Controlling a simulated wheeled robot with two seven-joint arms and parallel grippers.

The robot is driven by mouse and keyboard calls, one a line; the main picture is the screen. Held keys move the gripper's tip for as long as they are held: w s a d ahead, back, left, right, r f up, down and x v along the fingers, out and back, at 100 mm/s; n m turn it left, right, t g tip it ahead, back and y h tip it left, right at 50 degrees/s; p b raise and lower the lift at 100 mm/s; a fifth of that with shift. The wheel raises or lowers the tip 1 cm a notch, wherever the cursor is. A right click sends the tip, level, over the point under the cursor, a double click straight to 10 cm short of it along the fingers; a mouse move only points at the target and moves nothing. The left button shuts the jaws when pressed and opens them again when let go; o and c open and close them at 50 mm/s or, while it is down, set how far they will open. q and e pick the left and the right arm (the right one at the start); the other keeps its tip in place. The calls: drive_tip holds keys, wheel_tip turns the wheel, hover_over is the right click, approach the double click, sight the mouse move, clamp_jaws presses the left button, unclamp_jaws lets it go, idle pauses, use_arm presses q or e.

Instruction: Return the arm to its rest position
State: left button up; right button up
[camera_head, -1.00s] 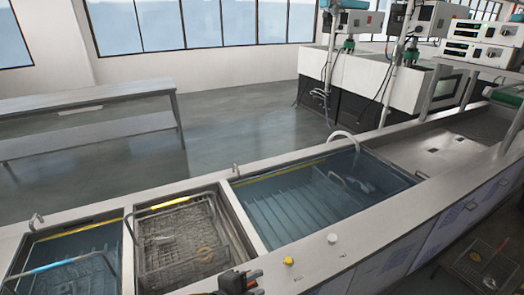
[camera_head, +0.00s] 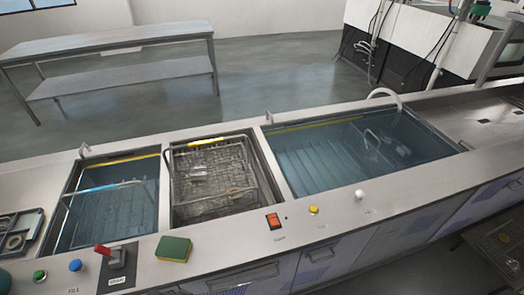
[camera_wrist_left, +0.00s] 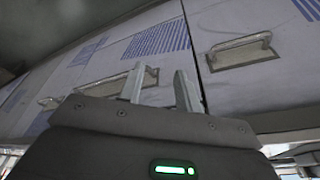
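My left gripper (camera_wrist_left: 161,78) shows in the left wrist view. Its two pale fingers stand apart with nothing between them, so it is open and empty. Behind it are the counter's front panels (camera_wrist_left: 95,55) with bar handles; I cannot tell the exact distance to them. Neither gripper nor arm shows in the head view. My right gripper is in neither view.
The steel counter (camera_head: 225,240) holds a left tank (camera_head: 105,215), a middle tank with a wire basket (camera_head: 212,175), and a large right tank (camera_head: 350,155). A sponge (camera_head: 173,249), a red-handled switch (camera_head: 112,258) and buttons sit along its front. A steel table (camera_head: 110,45) stands behind.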

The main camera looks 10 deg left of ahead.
use_arm(q)
drive_tip(key=s+f+g+b, duration=0.1)
drive_tip(key=s+f, duration=0.1)
drive_tip(key=f, duration=1)
drive_tip(key=s+f+b, duration=0.1)
drive_tip(key=s+f, duration=0.1)
drive_tip(key=f, duration=0.9)
drive_tip(key=s+a+f+g+b, duration=0.1)
drive_tip(key=s+a+f+b, duration=0.1)
drive_tip(key=s+f, duration=1.3)
drive_tip(key=shift+s+a, duration=0.15)
drive_tip(key=shift+a, duration=0.4)
